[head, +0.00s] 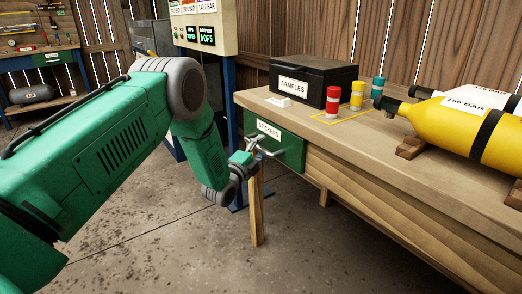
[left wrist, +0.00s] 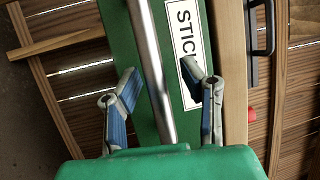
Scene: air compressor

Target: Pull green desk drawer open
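The green desk drawer (head: 291,154) with a white "STICKERS" label is in the left front of the wooden desk and looks shut. Its silver bar handle (left wrist: 152,70) runs between the fingers of my left gripper (left wrist: 160,75) in the left wrist view. The fingers are apart, with the left one closer to the bar; neither is clearly clamped on it. In the head view my left gripper (head: 256,147) is right at the drawer front and covers part of the handle. My right gripper is not in view.
The wooden desk (head: 385,160) carries a black "SAMPLES" box (head: 312,82), red, yellow and teal small cylinders, and a yellow tank (head: 455,125) on blocks. A wooden leg (head: 256,210) stands below the drawer. The concrete floor (head: 180,250) in front is clear.

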